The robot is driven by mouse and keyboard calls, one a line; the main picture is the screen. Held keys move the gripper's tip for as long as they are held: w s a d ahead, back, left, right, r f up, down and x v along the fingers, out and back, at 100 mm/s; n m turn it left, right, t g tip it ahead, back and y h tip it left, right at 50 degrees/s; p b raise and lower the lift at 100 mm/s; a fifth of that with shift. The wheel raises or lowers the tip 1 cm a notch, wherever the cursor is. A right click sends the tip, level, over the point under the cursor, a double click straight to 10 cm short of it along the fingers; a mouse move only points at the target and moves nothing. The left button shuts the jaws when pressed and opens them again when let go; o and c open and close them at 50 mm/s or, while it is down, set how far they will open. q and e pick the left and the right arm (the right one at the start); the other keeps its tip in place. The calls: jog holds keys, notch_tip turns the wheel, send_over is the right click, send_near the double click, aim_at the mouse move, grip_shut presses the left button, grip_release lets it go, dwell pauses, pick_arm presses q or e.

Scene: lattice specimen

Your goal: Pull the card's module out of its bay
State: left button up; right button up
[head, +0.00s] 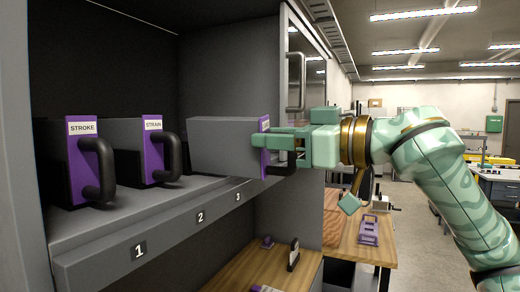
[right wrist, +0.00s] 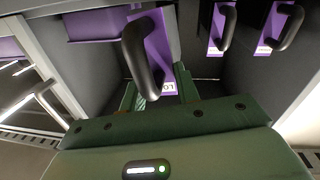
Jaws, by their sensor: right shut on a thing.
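A grey module (head: 225,133) with a purple front and black handle (head: 282,164) sits in bay 3 and appears to stick out further than its neighbours. In the right wrist view its handle (right wrist: 140,60) and part of a label starting "LO" (right wrist: 168,88) show. My right gripper (head: 268,143) is shut on this module at its purple front, above the handle. The STROKE module (head: 82,160) is in bay 1 and the STRAIN module (head: 153,150) in bay 2. I cannot make out a card for certain. My left gripper is not in view.
The grey shelf front (head: 165,230) carries the numbers 1, 2 and 3. Below is a wooden surface (head: 250,268) with a small dark upright item (head: 293,255). A bench (head: 350,248) with a purple item stands to the right. The cabinet's side wall is close beside my right gripper.

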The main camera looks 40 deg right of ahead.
jog(key=shift+d+b+v, duration=0.15)
jog(key=shift+b+v, duration=0.45)
jog(key=shift+v, duration=0.55)
jog(key=shift+d+b+v, duration=0.1)
jog(key=shift+b+v, duration=0.5)
jog(key=shift+v, duration=0.55)
